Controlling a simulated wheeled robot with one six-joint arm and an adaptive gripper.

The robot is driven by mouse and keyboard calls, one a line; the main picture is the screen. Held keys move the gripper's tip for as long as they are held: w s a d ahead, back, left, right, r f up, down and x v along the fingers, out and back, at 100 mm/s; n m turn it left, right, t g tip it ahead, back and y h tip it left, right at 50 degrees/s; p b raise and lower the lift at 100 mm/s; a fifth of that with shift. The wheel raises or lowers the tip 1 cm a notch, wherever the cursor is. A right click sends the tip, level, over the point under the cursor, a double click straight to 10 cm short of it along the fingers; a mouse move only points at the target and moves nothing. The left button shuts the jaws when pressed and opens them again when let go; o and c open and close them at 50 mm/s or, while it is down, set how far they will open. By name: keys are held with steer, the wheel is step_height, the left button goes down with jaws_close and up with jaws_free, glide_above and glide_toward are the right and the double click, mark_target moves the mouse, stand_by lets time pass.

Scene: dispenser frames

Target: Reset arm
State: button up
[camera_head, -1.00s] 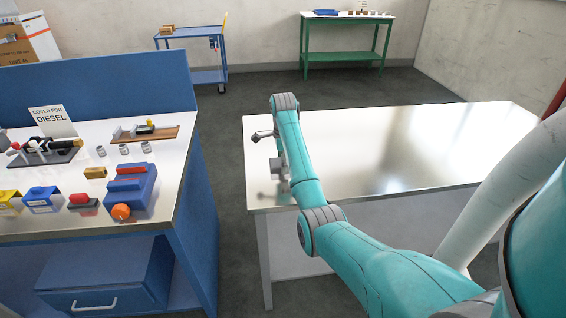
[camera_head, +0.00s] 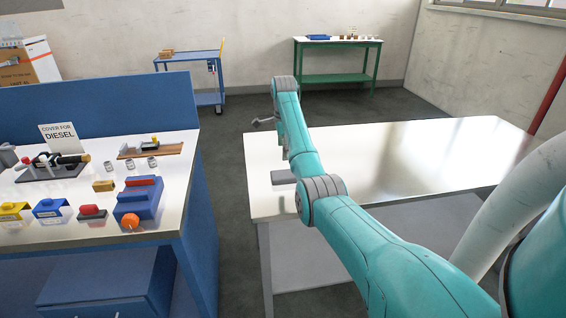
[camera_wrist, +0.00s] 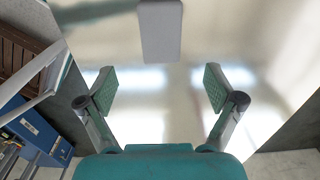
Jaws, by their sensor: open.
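My gripper (camera_wrist: 160,86) is open in the wrist view, its two green-padded fingers wide apart with nothing between them. It points toward the shiny metal table (camera_head: 400,160), whose bright top fills much of the wrist view. In the head view my teal arm reaches over the table's left part, and the gripper is mostly hidden behind it.
A blue workbench (camera_head: 100,88) stands on the left, with a DIESEL sign (camera_head: 60,138), a blue block (camera_head: 140,198) and several small parts. A blue cart (camera_head: 190,68) and a green table (camera_head: 336,78) stand at the back. Floor is clear between them.

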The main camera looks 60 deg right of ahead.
steer(key=shift+r, duration=0.6)
